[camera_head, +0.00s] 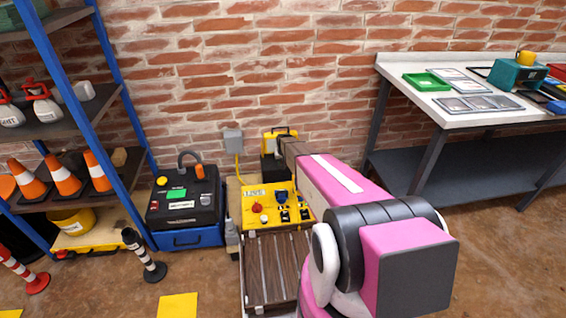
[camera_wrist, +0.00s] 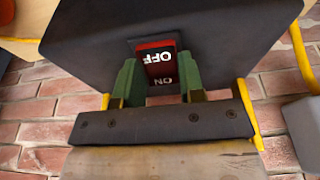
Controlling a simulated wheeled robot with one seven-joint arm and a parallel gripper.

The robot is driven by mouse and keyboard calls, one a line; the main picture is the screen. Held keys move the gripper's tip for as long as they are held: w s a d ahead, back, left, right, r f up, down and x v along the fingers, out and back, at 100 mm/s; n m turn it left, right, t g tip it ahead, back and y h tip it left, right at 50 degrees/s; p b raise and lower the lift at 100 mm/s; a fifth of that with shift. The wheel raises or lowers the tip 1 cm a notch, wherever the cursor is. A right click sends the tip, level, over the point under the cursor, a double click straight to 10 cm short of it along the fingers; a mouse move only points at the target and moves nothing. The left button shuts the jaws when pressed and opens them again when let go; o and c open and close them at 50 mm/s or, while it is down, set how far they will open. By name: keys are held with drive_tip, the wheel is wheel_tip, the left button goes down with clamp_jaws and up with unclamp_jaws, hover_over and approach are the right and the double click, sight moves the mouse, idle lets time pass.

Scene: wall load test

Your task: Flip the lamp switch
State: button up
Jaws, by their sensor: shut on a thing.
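The lamp switch (camera_wrist: 157,55) is a red rocker marked OFF and ON, set in a dark housing (camera_wrist: 85,45) with yellow edging; the text appears upside down in the wrist view. My gripper (camera_wrist: 157,78) has its two green fingers on either side of the rocker, shut on it. In the head view, the black and yellow lamp (camera_head: 268,160) stands against the brick wall behind the yellow control panel. My pink arm reaches to it from the right. The fingers and the switch are hidden there.
The yellow control panel (camera_head: 257,216) with knobs lies below my arm. A black case (camera_head: 165,210) on a blue box stands left of it. A blue shelf (camera_head: 85,100) with cones is at the left, a white-topped workbench (camera_head: 400,67) at the right. A grey wall box (camera_head: 232,140) is beside the lamp.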

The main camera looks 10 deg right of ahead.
drive_tip(key=o, duration=0.9)
drive_tip(key=shift+o, duration=0.2)
drive_tip(key=v, duration=1)
drive_tip(key=shift+r, duration=0.4)
drive_tip(key=s+r+g, duration=0.1)
drive_tip(key=s+r, duration=0.3)
drive_tip(key=s, duration=0.7)
drive_tip(key=s+r+g, duration=0.1)
drive_tip(key=s+r, duration=0.4)
drive_tip(key=s, duration=0.6)
drive_tip(key=s+r, duration=0.4)
drive_tip(key=s, duration=0.7)
drive_tip(key=shift+r+g, duration=0.4)
